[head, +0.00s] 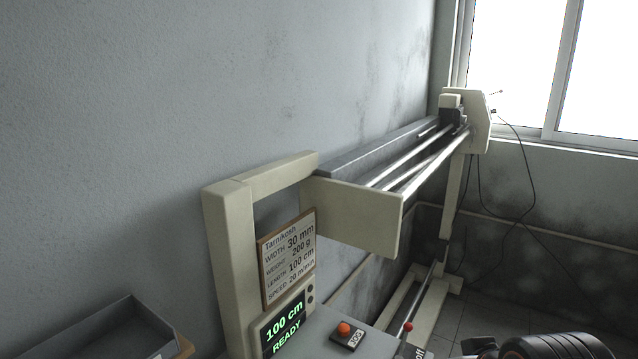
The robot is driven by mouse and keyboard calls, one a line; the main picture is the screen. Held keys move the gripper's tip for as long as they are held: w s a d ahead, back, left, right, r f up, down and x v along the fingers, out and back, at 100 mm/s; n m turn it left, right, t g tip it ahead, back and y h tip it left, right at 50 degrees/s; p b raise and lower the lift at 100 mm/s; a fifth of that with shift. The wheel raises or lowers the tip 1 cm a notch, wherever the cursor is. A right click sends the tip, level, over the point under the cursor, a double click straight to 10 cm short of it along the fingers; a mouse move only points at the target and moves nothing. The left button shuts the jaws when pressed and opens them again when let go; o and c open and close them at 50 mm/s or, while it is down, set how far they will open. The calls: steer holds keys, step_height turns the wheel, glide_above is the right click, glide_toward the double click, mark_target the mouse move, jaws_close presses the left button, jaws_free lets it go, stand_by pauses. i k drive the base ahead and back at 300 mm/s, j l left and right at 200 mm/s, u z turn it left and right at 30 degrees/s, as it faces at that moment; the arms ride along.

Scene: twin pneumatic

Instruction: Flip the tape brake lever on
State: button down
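A small lever with a red ball knob (408,327) stands at the bottom of the head view, on the right part of the grey machine panel (325,322). Its thin stem runs down from the knob. A label beside its foot is cut off by the lower edge, and part of it seems to read "off". A dark, rounded part of my arm end (555,347) shows at the bottom right, to the right of the lever and apart from it in the picture. My fingertips cannot be made out, so whether my gripper is open or holds anything is hidden.
An orange button marked JOG (344,329) sits left of the lever. A display (284,325) reads "100 cm READY" below a spec board (287,259). The machine's cream frame and long rails (415,165) extend back right. A grey tray (115,335) is at lower left.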

mark_target(408, 326)
steer(key=k+l+u, duration=0.15)
steer(key=u, duration=0.3)
steer(key=k+l+u, duration=0.15)
steer(key=u, duration=0.3)
